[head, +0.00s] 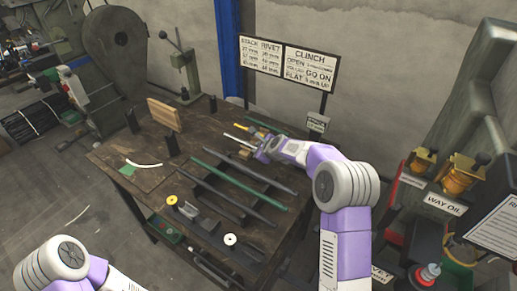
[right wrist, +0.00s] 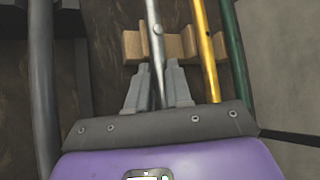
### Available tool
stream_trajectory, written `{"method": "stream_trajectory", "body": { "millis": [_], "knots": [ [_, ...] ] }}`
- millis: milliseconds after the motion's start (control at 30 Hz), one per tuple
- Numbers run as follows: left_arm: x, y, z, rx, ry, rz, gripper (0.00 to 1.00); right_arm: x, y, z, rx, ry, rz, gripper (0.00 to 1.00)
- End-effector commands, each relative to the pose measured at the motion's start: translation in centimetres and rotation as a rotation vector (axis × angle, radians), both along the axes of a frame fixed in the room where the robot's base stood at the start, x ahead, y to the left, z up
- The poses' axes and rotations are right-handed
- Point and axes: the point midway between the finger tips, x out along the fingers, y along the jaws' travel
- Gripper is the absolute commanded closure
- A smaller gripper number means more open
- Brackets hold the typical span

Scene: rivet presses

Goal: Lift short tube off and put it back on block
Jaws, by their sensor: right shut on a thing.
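My right gripper (head: 262,153) is at the back right of the workbench, and its fingers (right wrist: 156,78) are shut on a silver tube (right wrist: 155,35). The tube also shows in the head view (head: 238,141) and runs forward beyond the fingertips. A notched wooden block (right wrist: 133,45) lies behind the tube in the wrist view; I cannot tell whether the tube touches it. A yellow tube (right wrist: 205,50) and a green tube (right wrist: 236,60) run beside it on the right. My left gripper is out of view; only my left arm shows at the bottom left.
Dark bars and a long green bar (head: 238,178) lie across dark supports on the workbench (head: 140,180). A wooden board (head: 163,113) and dark posts stand at the back left. A signboard (head: 288,62) stands behind the bench. Way oil dispensers (head: 458,180) are at the right.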

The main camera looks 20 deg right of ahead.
Motion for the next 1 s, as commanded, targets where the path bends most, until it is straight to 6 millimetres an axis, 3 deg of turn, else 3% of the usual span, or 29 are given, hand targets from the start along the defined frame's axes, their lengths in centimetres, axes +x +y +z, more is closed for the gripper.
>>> {"method": "stream_trajectory", "body": {
  "millis": [667,700,800,867,1000],
  "knots": [
    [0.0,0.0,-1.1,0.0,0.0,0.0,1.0,0.0,0.0,-1.5,0.001,0.0,-0.001,1.0],
    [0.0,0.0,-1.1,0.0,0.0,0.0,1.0,0.0,0.0,-1.4,0.001,0.0,-0.001,0.75],
    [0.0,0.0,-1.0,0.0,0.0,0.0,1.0,0.0,0.0,-1.4,0.001,0.0,-0.001,0.59],
    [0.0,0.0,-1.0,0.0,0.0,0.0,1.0,0.0,0.0,-1.4,0.001,0.0,-0.001,0.51],
    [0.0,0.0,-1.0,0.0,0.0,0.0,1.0,0.0,0.0,-1.4,0.001,0.0,-0.001,0.51]
  ]
}}
